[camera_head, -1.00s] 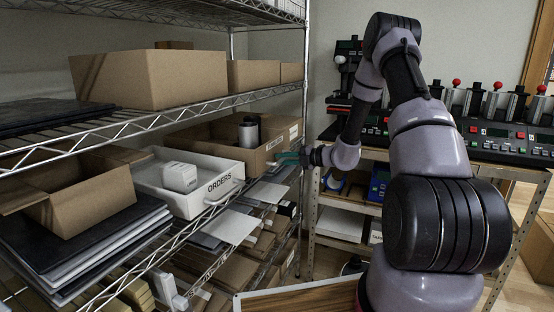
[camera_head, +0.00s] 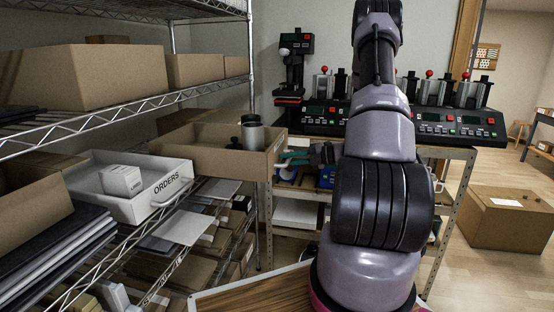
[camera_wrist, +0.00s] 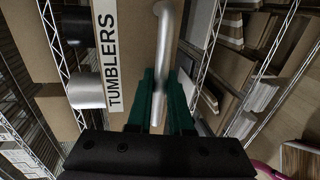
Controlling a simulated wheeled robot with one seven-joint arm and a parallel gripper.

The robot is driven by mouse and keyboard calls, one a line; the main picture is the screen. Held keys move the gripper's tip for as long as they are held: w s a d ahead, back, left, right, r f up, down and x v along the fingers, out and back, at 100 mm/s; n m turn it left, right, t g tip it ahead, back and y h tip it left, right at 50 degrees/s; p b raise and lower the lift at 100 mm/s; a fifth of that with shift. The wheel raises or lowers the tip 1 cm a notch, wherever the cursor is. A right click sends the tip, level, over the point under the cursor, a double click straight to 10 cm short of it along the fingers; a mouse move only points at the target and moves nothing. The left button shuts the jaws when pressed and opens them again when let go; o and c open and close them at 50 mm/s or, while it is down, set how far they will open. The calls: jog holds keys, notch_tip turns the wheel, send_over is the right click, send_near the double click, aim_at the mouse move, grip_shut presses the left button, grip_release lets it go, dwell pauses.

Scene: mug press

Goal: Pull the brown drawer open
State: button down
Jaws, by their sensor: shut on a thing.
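The brown drawer (camera_head: 215,158) is a cardboard-coloured open box on the wire shelf's middle level in the head view. It sticks out past the shelf's front post. In the wrist view its front (camera_wrist: 136,50) bears a TUMBLERS label and a pale metal bar handle (camera_wrist: 165,45). My gripper (camera_head: 292,158) is at the drawer's front, partly hidden behind my arm. In the wrist view its green fingers (camera_wrist: 160,80) are shut on the handle, one on each side. Dark and metallic tumblers (camera_head: 253,136) stand in the drawer.
A white ORDERS drawer (camera_head: 135,206) sits left of the brown drawer. Cardboard boxes (camera_head: 85,76) fill the upper shelf. A rack of black machines (camera_head: 455,125) stands behind my arm. A closed box (camera_head: 505,220) lies on the floor at right, with open floor around it.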

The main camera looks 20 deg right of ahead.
jog(key=shift+s+d, duration=0.25)
jog(key=shift+d, duration=0.15)
jog(key=c, duration=1.1)
grip_release()
jog(key=shift+d, duration=0.1)
jog(key=v, duration=1)
jog(key=shift+s+d, duration=0.2)
